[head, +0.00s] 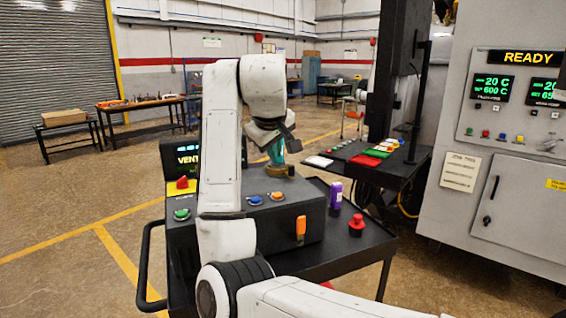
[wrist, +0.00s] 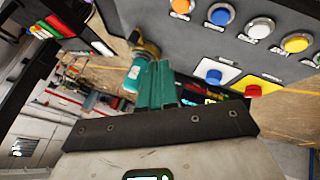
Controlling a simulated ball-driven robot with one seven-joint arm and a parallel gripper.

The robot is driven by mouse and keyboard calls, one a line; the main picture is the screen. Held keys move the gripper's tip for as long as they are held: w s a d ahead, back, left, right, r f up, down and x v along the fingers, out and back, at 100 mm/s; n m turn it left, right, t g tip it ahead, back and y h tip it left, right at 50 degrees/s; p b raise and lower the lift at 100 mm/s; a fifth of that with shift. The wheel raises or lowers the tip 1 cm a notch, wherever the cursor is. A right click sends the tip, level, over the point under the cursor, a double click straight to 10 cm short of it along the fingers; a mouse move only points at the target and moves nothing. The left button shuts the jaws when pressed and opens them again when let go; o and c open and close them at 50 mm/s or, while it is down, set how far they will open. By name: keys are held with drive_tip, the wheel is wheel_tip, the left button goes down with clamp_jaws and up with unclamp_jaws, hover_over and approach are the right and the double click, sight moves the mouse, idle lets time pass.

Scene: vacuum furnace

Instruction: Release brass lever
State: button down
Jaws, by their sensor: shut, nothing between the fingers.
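A brass-coloured part (head: 278,171) sits at the back of the dark console top in the head view, below my gripper. In the wrist view the brass part (wrist: 146,46) adjoins a bright teal cylindrical piece (wrist: 133,74); I take these for the lever, but its full shape is hidden. My gripper (head: 274,158) points down above it, partly covered by its own wrist in the head view. In the wrist view my gripper's dark teal fingers (wrist: 158,66) are together, with nothing between them, close beside the teal piece. I cannot tell whether they touch it.
The console (head: 270,240) carries blue and orange buttons (head: 276,196), a green button and a red knob on yellow. An orange handle (head: 300,228) is on its front. A purple canister (head: 336,194) and red plunger (head: 357,225) stand right of it. The furnace cabinet (head: 510,150) is further right.

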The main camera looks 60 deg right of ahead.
drive_tip(key=p+x, duration=0.1)
drive_tip(key=x, duration=0.9)
drive_tip(key=shift+s+d+r+p, duration=0.1)
drive_tip(key=shift+s+d+p, duration=0.15)
drive_tip(key=shift+d, duration=0.35)
drive_tip(key=shift+s+d+r+p, duration=0.15)
drive_tip(key=shift+d+p, duration=0.15)
drive_tip(key=shift+d, duration=0.3)
drive_tip(key=shift+s+d+f, duration=0.15)
drive_tip(key=shift+d, duration=0.5)
drive_tip(key=shift+p, duration=0.35)
